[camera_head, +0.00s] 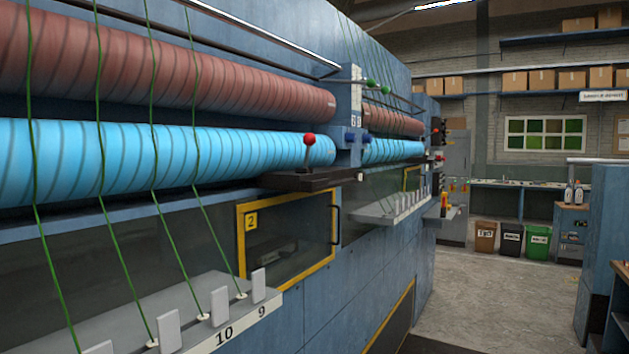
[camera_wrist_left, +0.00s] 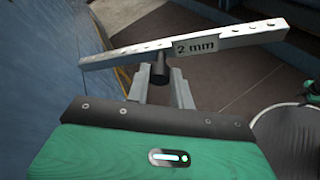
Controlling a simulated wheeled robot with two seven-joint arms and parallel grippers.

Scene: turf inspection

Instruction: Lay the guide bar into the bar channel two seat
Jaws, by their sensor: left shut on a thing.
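The guide bar (camera_wrist_left: 215,43) is a light grey metal bar with several small holes and a "2 mm" mark, seen in the left wrist view. My left gripper (camera_wrist_left: 160,82) is shut on the bar's dark stem, under its middle, and the bar lies crosswise beyond the jaws. Neither gripper shows in the head view. In the head view a yellow-framed panel (camera_head: 288,204) marked 2 sits in the blue machine's front, with a dark interior behind it. I cannot tell which part is the bar channel two seat.
The blue machine (camera_head: 340,262) carries red rollers (camera_head: 190,78) and blue rollers (camera_head: 165,155) with green yarns. A numbered grey ledge (camera_head: 250,318) juts out at lower left. A blue wall (camera_wrist_left: 45,85) is left of the bar. Floor (camera_head: 500,295) is clear at right.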

